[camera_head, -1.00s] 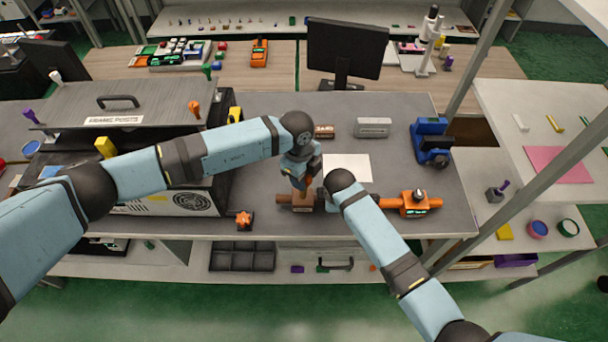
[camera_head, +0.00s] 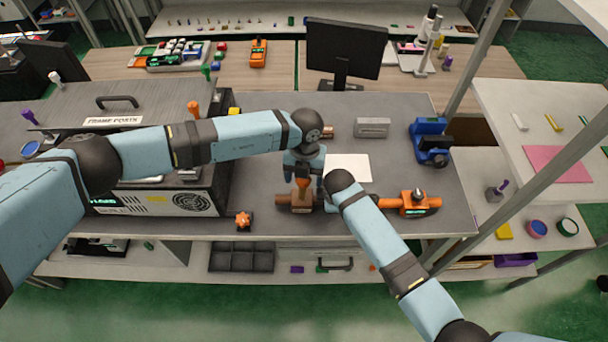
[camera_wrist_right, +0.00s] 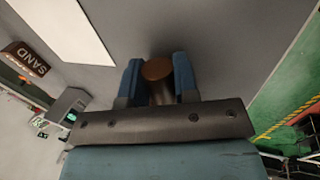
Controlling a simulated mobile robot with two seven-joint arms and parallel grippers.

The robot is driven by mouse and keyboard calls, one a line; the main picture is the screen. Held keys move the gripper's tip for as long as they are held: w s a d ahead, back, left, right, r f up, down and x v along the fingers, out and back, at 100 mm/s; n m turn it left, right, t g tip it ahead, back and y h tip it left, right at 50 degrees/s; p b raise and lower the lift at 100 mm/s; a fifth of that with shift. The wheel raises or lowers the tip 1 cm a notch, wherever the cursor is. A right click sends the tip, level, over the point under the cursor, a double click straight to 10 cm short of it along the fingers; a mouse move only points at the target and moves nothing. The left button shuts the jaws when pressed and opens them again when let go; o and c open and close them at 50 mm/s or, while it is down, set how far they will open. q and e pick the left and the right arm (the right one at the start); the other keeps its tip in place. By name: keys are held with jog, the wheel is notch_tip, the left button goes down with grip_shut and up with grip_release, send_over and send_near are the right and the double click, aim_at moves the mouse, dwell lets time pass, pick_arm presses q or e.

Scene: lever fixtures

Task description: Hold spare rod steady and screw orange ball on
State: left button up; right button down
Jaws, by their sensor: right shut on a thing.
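Just below is a brown block-like piece (camera_head: 296,201), lying near the table's front edge. My right gripper comes in behind my right arm and is mostly hidden in the head view. In the right wrist view the right gripper (camera_wrist_right: 158,82) has its blue fingers shut on a brown rod (camera_wrist_right: 157,71) with a round end. Contact between ball and rod cannot be made out.
An orange fixture (camera_head: 410,203) stands right of my right arm, a blue device (camera_head: 430,142) behind it. A small orange knob piece (camera_head: 244,219) lies left of the brown block. White paper (camera_head: 350,168) and a grey box (camera_head: 372,127) lie behind. A SAND sign (camera_wrist_right: 28,58) shows in the wrist view.

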pick_arm(q)
notch_tip(320, 180, up, 12)
jog(key=w, duration=0.1)
jog(key=shift+w, duration=0.2)
dwell(0.3)
jog(key=shift+d, duration=0.1)
pick_arm(e)
jog(key=c, duration=0.8)
grip_release()
